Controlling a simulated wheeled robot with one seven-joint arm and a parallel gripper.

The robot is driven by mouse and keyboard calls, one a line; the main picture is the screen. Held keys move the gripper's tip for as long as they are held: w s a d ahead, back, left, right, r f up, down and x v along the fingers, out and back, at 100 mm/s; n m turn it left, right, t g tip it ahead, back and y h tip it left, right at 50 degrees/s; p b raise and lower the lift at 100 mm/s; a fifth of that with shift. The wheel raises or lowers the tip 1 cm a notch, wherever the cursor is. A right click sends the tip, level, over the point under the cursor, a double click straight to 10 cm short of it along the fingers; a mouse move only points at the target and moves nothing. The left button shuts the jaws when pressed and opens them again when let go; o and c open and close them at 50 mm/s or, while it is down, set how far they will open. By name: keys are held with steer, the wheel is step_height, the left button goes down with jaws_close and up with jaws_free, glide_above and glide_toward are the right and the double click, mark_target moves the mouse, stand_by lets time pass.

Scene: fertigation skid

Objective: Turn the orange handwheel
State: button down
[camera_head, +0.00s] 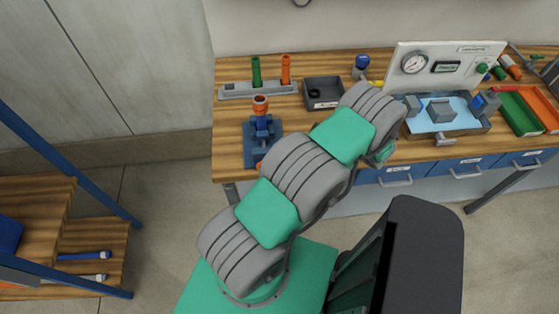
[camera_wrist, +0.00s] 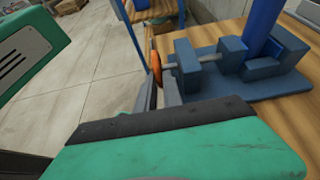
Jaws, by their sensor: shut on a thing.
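The orange handwheel (camera_wrist: 155,63) shows nearly edge-on in the wrist view, at the end of a grey shaft that runs into a blue vise-like fixture (camera_wrist: 249,72). My gripper (camera_wrist: 157,76) is shut on the handwheel, with one dark finger on each side of it. In the head view the fixture (camera_head: 262,138) sits at the front left of the wooden bench, with an orange-topped upright piece in it. There only a sliver of the handwheel (camera_head: 259,167) shows at the fixture's front. My arm hides the gripper in that view.
On the wooden bench (camera_head: 232,165) stand a grey rack (camera_head: 236,91) with green and orange handles, a dark bin (camera_head: 322,93) and a gauge panel (camera_head: 430,78). A blue-framed shelf (camera_head: 40,215) stands at the left. The floor between is clear.

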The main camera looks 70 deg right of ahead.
stand_by(0.3)
steer(key=c, duration=1.6)
jaws_free()
steer(key=shift+w, duration=0.15)
steer(key=shift+o, duration=0.6)
